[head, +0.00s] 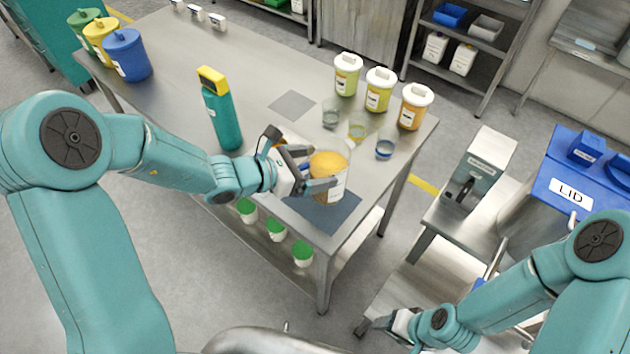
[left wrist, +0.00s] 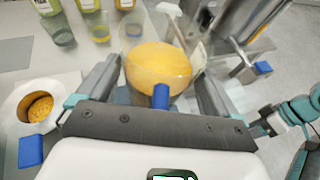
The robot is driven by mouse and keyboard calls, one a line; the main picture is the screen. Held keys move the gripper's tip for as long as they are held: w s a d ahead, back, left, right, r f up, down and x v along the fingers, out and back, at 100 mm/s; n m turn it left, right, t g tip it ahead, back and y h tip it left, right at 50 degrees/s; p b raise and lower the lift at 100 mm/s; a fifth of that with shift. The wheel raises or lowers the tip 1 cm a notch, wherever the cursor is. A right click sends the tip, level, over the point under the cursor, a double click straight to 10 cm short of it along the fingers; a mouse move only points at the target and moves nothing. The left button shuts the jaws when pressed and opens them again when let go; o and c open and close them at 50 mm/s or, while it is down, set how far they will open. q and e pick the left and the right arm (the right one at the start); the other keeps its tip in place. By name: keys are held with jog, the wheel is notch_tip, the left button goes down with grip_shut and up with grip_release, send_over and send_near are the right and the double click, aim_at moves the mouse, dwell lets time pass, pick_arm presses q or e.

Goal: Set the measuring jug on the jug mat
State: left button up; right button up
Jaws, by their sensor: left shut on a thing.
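The measuring jug (head: 328,164) is clear with an orange fill and a white label. My left gripper (head: 303,160) is shut on it from the left. In the left wrist view the jug (left wrist: 158,66) is between the two fingers, its blue handle (left wrist: 161,97) toward the palm. The dark blue-grey jug mat (head: 322,215) lies at the table's near right corner. The jug is over the mat's far part; I cannot tell whether its base touches. My right gripper (head: 385,323) is low at the right, away from the table, its opening unclear.
Several glasses, including a blue-banded one (head: 385,149), stand just beyond the jug, with white-lidded jars (head: 415,106) behind. A teal bottle (head: 222,115) stands to the left. A bare grey mat (head: 292,105) lies farther back. The table's front edge is close to the mat.

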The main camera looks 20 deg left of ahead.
pick_arm(q)
jog(key=shift+w+f, duration=0.15)
jog(key=shift+f, duration=0.65)
notch_tip(320, 180, down, 3)
jog(key=shift+f, duration=0.4)
